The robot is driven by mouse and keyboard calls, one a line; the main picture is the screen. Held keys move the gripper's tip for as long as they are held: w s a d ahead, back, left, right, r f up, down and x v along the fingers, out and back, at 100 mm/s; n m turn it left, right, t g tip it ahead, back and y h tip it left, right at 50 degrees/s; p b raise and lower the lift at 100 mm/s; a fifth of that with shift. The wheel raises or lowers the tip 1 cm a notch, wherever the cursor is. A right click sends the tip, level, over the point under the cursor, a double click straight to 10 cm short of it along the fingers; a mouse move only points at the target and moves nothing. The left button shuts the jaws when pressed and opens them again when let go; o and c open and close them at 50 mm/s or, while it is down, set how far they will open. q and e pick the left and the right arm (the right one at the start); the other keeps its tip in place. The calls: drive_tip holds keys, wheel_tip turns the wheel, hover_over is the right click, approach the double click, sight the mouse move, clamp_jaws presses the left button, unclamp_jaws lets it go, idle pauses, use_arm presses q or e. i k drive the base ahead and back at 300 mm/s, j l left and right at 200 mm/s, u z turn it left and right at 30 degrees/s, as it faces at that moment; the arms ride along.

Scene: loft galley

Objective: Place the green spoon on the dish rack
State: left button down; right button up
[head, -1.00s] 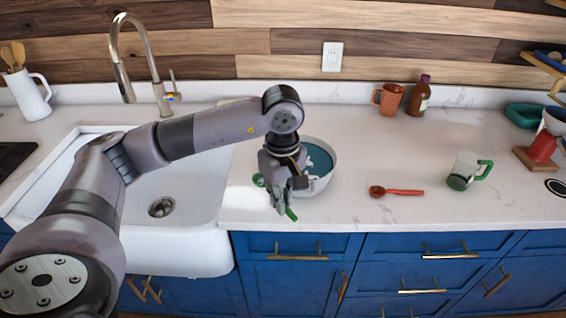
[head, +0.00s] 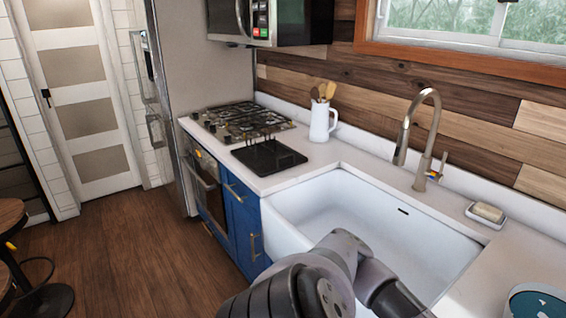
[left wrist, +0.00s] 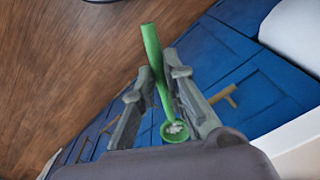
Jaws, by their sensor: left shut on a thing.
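The green spoon (left wrist: 153,50) shows in the left wrist view, held between the fingers of my left gripper (left wrist: 160,84). Its handle points up in the picture and its bowl is near the palm. The spoon is over the floor and in front of the blue cabinets, off the counter. The black dish rack (head: 268,157) stands on the counter in the head view, left of the sink and beside the stove. Its wire slots look empty. In the head view my left arm is at the bottom, with its gripper outside the picture. My right gripper is not in view.
A white pitcher with wooden utensils (head: 321,122) stands behind the rack. The gas stove (head: 235,119) is left of it. The white sink (head: 350,205) with a tall faucet (head: 427,140) lies right. A soap dish (head: 486,216) is behind the sink. A bar stool (head: 12,214) stands far left.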

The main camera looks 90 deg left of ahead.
sight(268, 149)
drive_tip(key=j+u, duration=0.15)
drive_tip(key=u, duration=0.2)
drive_tip(key=j+u, duration=0.2)
drive_tip(key=u, duration=0.2)
drive_tip(key=j+u, duration=0.15)
drive_tip(key=u, duration=0.2)
drive_tip(key=i+j+u, duration=0.1)
drive_tip(key=j, duration=0.3)
drive_tip(key=i+j+u, duration=0.1)
drive_tip(key=j, duration=0.3)
drive_tip(key=i+j+u, duration=0.1)
drive_tip(key=j, duration=0.3)
drive_tip(key=i+j+u, duration=0.1)
drive_tip(key=j, duration=0.3)
drive_tip(key=i+j+u, duration=0.1)
drive_tip(key=j, duration=0.25)
drive_tip(key=i+j+u, duration=0.1)
drive_tip(key=i+j, duration=0.15)
drive_tip(key=j, duration=0.1)
